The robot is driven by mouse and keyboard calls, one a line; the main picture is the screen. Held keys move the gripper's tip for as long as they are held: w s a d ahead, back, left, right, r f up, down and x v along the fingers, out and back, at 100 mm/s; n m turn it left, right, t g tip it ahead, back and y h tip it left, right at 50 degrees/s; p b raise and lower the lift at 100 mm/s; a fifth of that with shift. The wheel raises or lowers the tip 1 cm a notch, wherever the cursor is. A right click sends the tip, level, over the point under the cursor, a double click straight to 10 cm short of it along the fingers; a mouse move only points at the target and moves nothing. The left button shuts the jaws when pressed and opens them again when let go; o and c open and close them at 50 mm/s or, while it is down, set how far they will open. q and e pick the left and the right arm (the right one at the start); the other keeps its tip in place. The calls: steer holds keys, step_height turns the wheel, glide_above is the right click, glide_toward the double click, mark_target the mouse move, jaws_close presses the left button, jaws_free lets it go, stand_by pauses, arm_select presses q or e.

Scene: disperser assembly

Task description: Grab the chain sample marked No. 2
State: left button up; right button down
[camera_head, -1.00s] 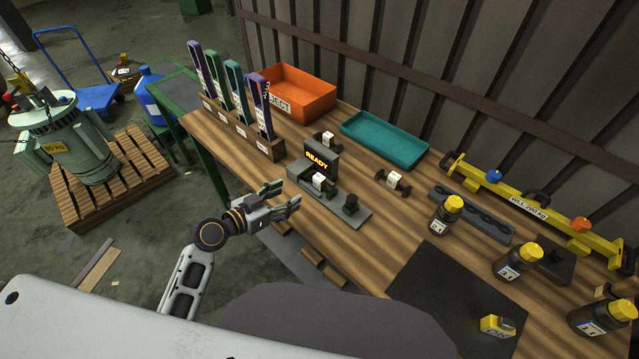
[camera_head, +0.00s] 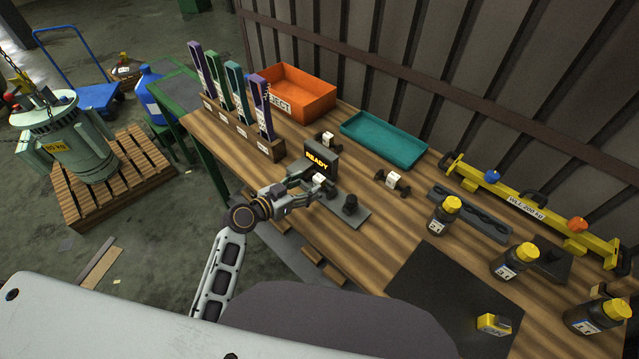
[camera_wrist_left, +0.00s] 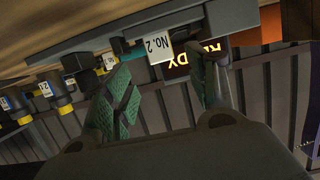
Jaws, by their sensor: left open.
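The chain sample marked No. 2 (camera_head: 320,179) sits in the black test device with the lit READY display (camera_head: 317,161). Its white No. 2 label (camera_wrist_left: 158,48) shows upside down in the left wrist view. My left gripper (camera_head: 308,184) is beside the sample at the device's front. In the left wrist view my left gripper (camera_wrist_left: 158,72) has its green-padded fingers apart, with the label between and just beyond the tips. Nothing is clamped. Whether a finger touches the sample cannot be told. My right gripper is not in view.
Two similar white-labelled samples stand behind the device (camera_head: 328,140) and to its right (camera_head: 393,181). An orange REJECT bin (camera_head: 305,105) and a teal tray (camera_head: 385,150) lie behind. Upright coloured tools stand in a wooden rack (camera_head: 240,135). A yellow-capped bottle (camera_head: 444,217) stands to the right.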

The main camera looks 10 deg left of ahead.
mark_target(321, 176)
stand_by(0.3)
arm_select(q)
steer(key=shift+r+p+x, duration=0.15)
steer(key=shift+p+x, duration=0.15)
steer(key=shift+x, duration=0.4)
steer(key=shift+r+p+x, duration=0.1)
steer(key=shift+p+x, duration=0.15)
steer(key=shift+x, duration=1.65)
steer(key=shift+a+f, duration=0.1)
jaws_close()
steer(key=shift+w+r, duration=0.1)
steer(key=shift+r, duration=0.1)
step_height(321, 176, up, 10)
steer(key=shift+f, duration=0.15)
